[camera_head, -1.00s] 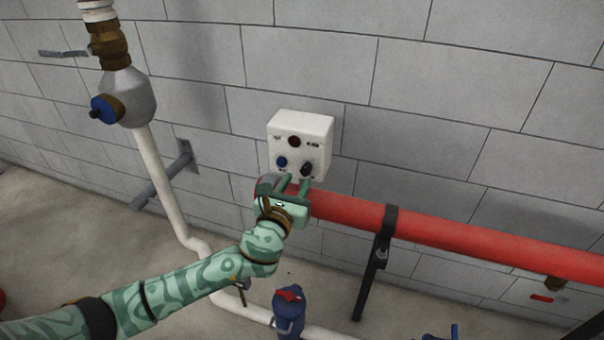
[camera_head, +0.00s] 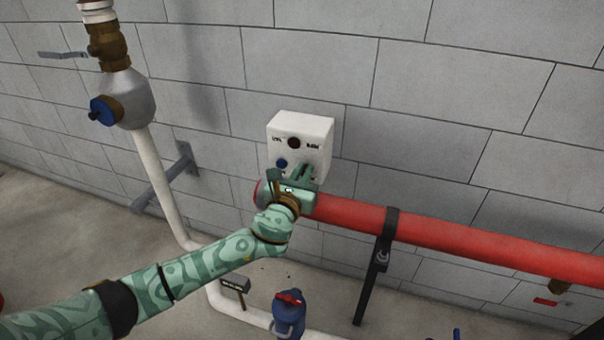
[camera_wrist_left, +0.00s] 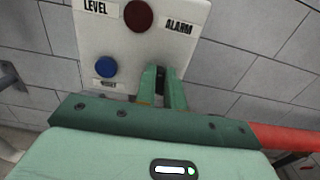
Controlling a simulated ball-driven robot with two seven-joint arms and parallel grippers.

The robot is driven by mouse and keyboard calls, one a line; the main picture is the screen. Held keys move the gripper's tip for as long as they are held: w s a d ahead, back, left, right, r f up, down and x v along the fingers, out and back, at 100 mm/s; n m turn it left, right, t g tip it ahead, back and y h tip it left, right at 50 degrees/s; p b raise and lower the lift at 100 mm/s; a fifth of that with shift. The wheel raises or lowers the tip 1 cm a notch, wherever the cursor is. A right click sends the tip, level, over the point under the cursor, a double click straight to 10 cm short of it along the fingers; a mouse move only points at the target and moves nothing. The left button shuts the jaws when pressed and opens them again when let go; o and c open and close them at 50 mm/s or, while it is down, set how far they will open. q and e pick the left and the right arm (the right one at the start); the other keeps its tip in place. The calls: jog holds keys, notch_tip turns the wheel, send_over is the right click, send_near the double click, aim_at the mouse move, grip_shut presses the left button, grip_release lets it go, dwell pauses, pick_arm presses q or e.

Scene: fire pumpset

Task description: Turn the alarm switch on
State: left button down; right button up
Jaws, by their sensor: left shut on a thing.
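The white alarm box (camera_head: 314,130) is on the grey block wall, with a dark red round lamp (camera_head: 294,142) and a blue button (camera_head: 281,163) on its face. In the left wrist view, its labels read LEVEL and ALARM, and the blue button (camera_wrist_left: 106,66) is left of my fingers. My left gripper (camera_head: 303,170) is at the lower right of the box's face. In the left wrist view its two green fingers (camera_wrist_left: 163,80) are closed on the dark alarm switch (camera_wrist_left: 160,73), which is mostly hidden between them. My right gripper is not in view.
A thick red pipe (camera_head: 450,233) runs just below and right of the box, on a black stand (camera_head: 375,265). A white pipe (camera_head: 160,185) with a valve is at the left. A blue valve (camera_head: 288,312) stands low in front.

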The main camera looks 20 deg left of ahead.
pick_arm(q)
jog(key=n, duration=0.8)
jog(key=a+n, duration=0.1)
jog(key=n, duration=0.3)
jog(key=shift+f, duration=0.3)
jog(key=shift+d, duration=0.1)
dwell(0.5)
jog(key=c, duration=1.5)
grip_release()
